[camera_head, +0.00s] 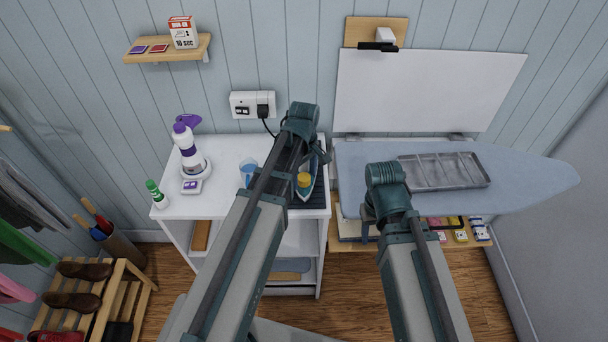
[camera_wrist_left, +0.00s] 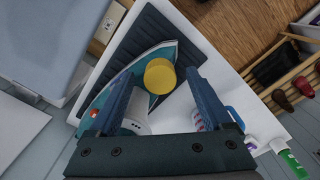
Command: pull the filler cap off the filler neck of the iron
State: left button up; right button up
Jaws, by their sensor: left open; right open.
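The teal iron (camera_wrist_left: 107,93) lies on a dark ribbed mat (camera_wrist_left: 152,22), with the round yellow filler cap (camera_wrist_left: 160,76) on it. In the head view the cap (camera_head: 303,180) shows just right of my left arm, which covers part of the iron (camera_head: 312,170). The filler neck is hidden under the cap. My left gripper (camera_wrist_left: 162,78) is open, with a finger on each side of the cap in the wrist picture; I cannot tell whether either touches it. My left fingers are hidden in the head view. My right arm hangs over the ironing board's front edge, its fingers hidden.
A blue jug (camera_head: 247,171) stands left of the iron on the white cabinet (camera_head: 222,203). A purple-capped bottle (camera_head: 187,148) and a green-capped bottle (camera_head: 156,193) stand further left. The ironing board (camera_head: 530,178), bearing a metal tray (camera_head: 441,172), is on the right.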

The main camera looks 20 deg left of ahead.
pick_arm(q)
grip_shut()
dwell(0.8)
